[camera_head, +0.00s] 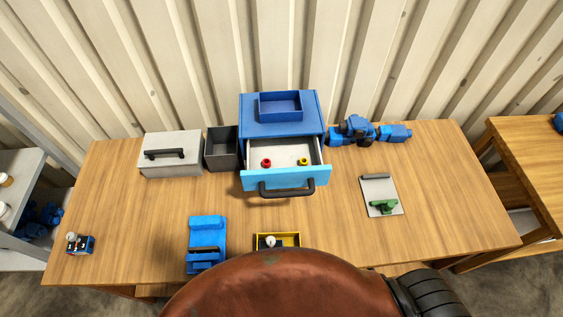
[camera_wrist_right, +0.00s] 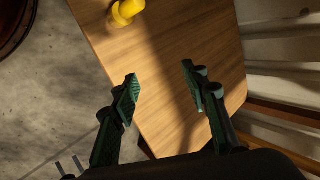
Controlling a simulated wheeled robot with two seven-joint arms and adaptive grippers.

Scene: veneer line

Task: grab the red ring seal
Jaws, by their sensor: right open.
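The red ring seal (camera_head: 266,162) is a small red piece lying in the left part of the open drawer (camera_head: 319,178) of the blue cabinet (camera_head: 283,130). A small yellow piece (camera_head: 304,161) lies to its right in the same drawer. My right gripper (camera_wrist_right: 160,78) shows only in the right wrist view. It is open, with nothing between its fingers, above a wooden surface (camera_wrist_right: 185,40). The red ring seal does not show in that view. My left gripper is in neither view.
A grey case (camera_head: 170,155) and dark bin (camera_head: 221,150) stand left of the cabinet. Blue parts (camera_head: 358,131) and a clipboard (camera_head: 381,192) are to the right. A blue holder (camera_head: 206,245) and yellow tray (camera_head: 292,240) are at the front. A yellow object (camera_wrist_right: 126,10) shows in the wrist view.

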